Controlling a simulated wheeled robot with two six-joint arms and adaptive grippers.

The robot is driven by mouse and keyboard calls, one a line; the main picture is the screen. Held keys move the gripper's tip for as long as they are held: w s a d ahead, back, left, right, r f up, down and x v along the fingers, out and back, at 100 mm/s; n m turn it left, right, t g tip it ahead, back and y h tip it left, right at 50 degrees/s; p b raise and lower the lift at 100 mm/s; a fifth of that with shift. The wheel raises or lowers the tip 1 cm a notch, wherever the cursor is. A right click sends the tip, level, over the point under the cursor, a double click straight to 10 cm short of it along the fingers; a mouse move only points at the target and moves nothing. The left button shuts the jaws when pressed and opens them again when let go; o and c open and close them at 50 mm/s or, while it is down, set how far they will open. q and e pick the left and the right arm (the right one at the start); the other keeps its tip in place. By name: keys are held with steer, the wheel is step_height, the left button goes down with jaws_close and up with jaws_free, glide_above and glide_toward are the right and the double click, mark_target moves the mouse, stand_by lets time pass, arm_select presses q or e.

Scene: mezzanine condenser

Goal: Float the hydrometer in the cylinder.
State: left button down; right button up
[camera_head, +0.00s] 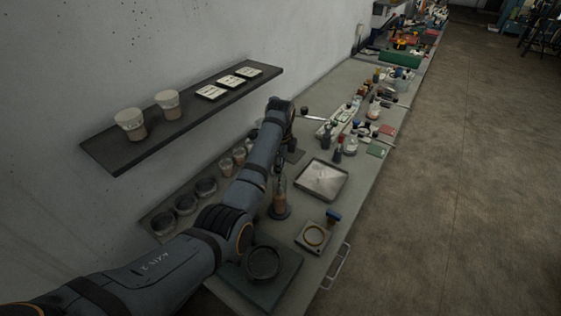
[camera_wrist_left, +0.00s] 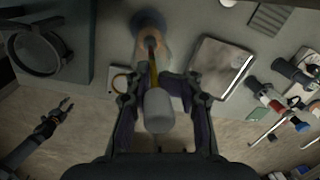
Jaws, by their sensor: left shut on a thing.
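My left gripper (camera_head: 279,168) points down above the cylinder (camera_head: 279,211), which stands upright on the bench with brownish liquid inside. In the left wrist view my left gripper (camera_wrist_left: 160,92) is shut on the hydrometer, whose pale grey body (camera_wrist_left: 158,112) lies between the fingers. Its yellow-brown narrow part (camera_wrist_left: 152,68) points toward the cylinder (camera_wrist_left: 150,30). I cannot tell whether the hydrometer's far end is inside the cylinder's mouth. My right gripper (camera_wrist_left: 64,106) shows small at the left wrist view's lower left, open and empty over the floor.
A square metal tray (camera_head: 322,180) lies right of the cylinder. A plate with a ring (camera_head: 314,237) and a dark mat with a round black ring (camera_head: 264,263) are nearer. Several jars (camera_head: 186,204) line the wall side, below a shelf (camera_head: 185,125). Bottles crowd the bench farther back.

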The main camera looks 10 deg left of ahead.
arm_select(q)
steer(key=shift+f+b, duration=0.65)
steer(key=shift+f, duration=1.65)
steer(key=shift+s+f, duration=0.35)
steer(key=shift+f, duration=0.1)
steer(key=c, duration=1.1)
jaws_free()
steer(key=shift+c, duration=0.2)
steer(key=shift+o, duration=1)
steer(key=shift+w+f, duration=0.25)
steer(key=shift+w, duration=0.1)
